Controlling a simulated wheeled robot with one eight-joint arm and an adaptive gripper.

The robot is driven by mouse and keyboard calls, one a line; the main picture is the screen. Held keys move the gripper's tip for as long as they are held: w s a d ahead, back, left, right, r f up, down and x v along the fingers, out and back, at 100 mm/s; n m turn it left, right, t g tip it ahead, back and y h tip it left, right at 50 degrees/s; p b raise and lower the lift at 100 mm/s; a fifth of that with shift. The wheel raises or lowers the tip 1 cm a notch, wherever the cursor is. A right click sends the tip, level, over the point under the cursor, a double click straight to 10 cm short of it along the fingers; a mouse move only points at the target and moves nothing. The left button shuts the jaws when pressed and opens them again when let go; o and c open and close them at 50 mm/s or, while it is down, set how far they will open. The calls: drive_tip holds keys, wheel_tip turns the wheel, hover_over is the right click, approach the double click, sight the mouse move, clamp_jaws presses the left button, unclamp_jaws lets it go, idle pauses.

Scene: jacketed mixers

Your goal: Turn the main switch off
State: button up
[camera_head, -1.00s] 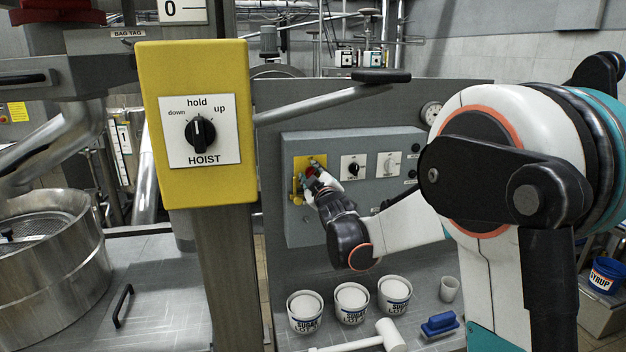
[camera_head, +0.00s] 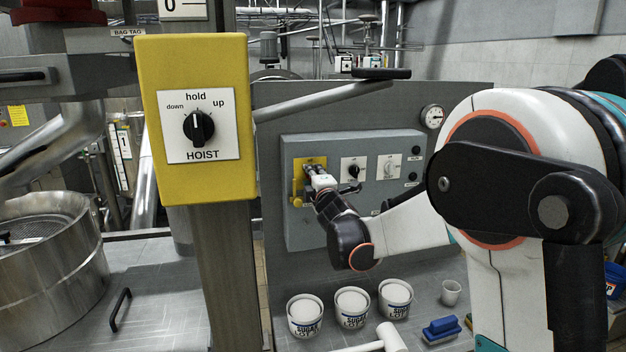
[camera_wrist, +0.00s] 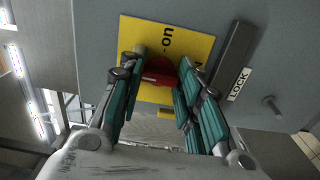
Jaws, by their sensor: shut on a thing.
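The main switch is a red knob (camera_wrist: 158,71) on a yellow plate (camera_wrist: 192,38), seen in the wrist view. The plate carries the word "on", rotated in this view. My gripper (camera_wrist: 162,76) is shut on the red knob, with one teal-padded finger on each side of it. The fingers hide part of the knob and plate, so I cannot tell exactly where the knob points. In the head view the yellow plate (camera_head: 298,166) is at the left of a grey control box (camera_head: 350,212), and my gripper (camera_head: 322,178) covers the knob.
A black-lettered "LOCK" label (camera_wrist: 238,84) sits beside a dark bar (camera_wrist: 232,57) near the plate. Two more dials (camera_head: 353,169) (camera_head: 389,166) are right of the switch. A yellow hoist box (camera_head: 196,75) stands in front at left. Cups (camera_head: 352,308) and a mallet (camera_head: 391,338) lie below.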

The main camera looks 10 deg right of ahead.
idle(0.4)
drive_tip(key=o, duration=0.8)
drive_tip(key=shift+c, duration=0.2)
drive_tip(key=shift+s, duration=0.1)
drive_tip(key=s, duration=1.2)
drive_tip(key=shift+w, duration=0.1)
